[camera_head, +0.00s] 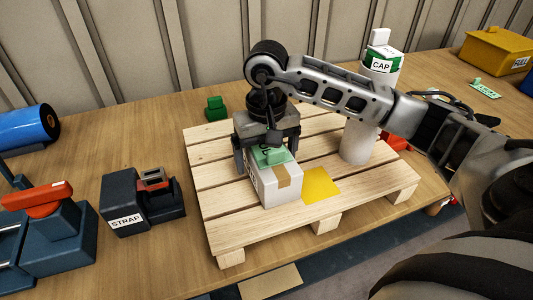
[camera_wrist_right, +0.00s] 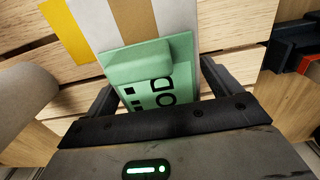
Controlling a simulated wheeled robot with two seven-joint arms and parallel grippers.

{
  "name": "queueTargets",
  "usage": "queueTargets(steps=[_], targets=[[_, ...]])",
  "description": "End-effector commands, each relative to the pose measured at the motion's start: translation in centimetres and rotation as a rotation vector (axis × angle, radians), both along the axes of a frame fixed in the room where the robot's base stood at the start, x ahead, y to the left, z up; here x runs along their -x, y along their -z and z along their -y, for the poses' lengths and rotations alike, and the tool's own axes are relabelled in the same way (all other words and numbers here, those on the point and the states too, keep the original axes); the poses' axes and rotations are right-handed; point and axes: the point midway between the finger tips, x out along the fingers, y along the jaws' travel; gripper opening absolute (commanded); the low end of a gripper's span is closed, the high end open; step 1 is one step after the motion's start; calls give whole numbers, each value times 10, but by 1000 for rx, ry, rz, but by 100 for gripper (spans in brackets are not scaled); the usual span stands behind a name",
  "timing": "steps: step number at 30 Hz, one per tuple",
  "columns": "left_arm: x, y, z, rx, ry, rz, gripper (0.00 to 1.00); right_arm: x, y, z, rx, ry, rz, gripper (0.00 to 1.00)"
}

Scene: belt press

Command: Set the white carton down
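The white carton (camera_head: 278,188) has a tan tape strip and a green lettered piece (camera_head: 270,156) on top. It is over the wooden pallet (camera_head: 226,234), left of a yellow square (camera_head: 320,185). I cannot tell whether its underside fully touches the slats. My right gripper (camera_head: 267,152) points down, a finger on each side of the carton, and looks shut on it. In the right wrist view the carton (camera_wrist_right: 183,20) and green piece (camera_wrist_right: 150,75) lie between the fingers (camera_wrist_right: 160,95). My left gripper is not in view.
A STRAP device (camera_head: 125,200) and a red-handled tool (camera_head: 45,225) stand left. A blue roll (camera_head: 25,128), green block (camera_head: 215,108) and yellow box (camera_head: 495,50) stand farther back.

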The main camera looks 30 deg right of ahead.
Motion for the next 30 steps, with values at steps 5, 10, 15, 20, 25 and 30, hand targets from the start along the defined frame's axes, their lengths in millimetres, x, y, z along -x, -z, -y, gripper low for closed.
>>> queueTargets(steps=[5, 10, 15, 20, 25, 30], targets=[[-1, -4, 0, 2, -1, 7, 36, 0, -1, 0, 0, 1, 0, 90], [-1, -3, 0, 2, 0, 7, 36, -1, -12, 0, 0, 1, 4, 90], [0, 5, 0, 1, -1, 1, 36, -2, -46, 0, 1, 0, 7, 90], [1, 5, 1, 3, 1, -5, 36, -1, -85, 1, 2, 0, 8, 90], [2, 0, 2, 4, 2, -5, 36, -1, -111, 1, 2, 1, 4, 90], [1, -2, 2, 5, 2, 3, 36, 0, -122, 0, 0, 1, 1, 90]])
